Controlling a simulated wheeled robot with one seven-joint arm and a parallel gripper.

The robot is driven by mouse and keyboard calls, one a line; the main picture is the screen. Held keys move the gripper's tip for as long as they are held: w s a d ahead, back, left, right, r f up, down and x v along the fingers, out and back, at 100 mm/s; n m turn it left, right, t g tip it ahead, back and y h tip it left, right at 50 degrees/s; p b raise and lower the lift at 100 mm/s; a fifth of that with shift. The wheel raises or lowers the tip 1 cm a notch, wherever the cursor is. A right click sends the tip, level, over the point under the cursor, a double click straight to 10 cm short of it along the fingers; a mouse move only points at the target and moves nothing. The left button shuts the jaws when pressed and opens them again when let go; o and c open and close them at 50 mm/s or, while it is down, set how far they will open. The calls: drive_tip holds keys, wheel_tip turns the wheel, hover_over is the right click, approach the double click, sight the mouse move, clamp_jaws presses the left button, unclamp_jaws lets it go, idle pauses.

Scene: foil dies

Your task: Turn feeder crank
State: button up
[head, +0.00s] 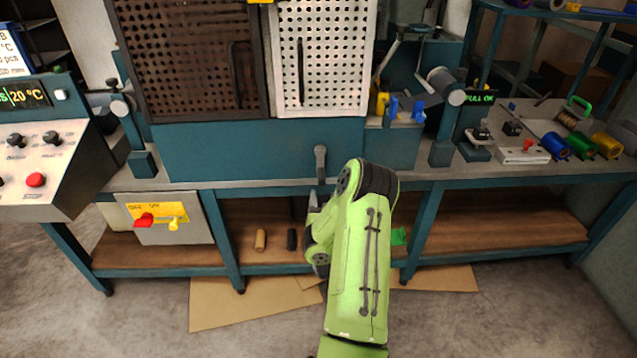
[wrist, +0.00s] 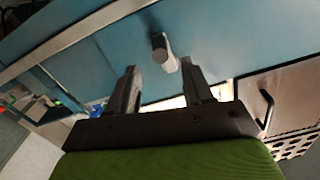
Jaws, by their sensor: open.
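The feeder crank (head: 320,162) looks to be the short grey handle on the front of the teal machine panel, at the middle of the head view. In the wrist view the crank (wrist: 163,54) shows as a grey and white handle just beyond the fingertips. My gripper (wrist: 158,72) is open, with its two dark fingers apart and nothing between them. The crank lies ahead of the gap, and I see no contact. In the head view my green arm hides most of the gripper.
Above the crank stand a brown perforated plate (head: 190,60) and a white perforated plate (head: 322,58). A control panel (head: 60,150) is at left. Coloured rolls (head: 582,144) lie on the bench at right. A switch box (head: 165,218) hangs below the bench at left.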

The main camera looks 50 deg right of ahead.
sight(322, 186)
drive_tip(key=p+x, duration=0.3)
drive_tip(key=x, duration=0.5)
drive_tip(key=shift+w+d+r+p, duration=0.1)
drive_tip(key=shift+w+d+p, duration=0.05)
drive_tip(key=shift+p, duration=0.25)
drive_tip(key=shift+c, duration=0.5)
clamp_jaws()
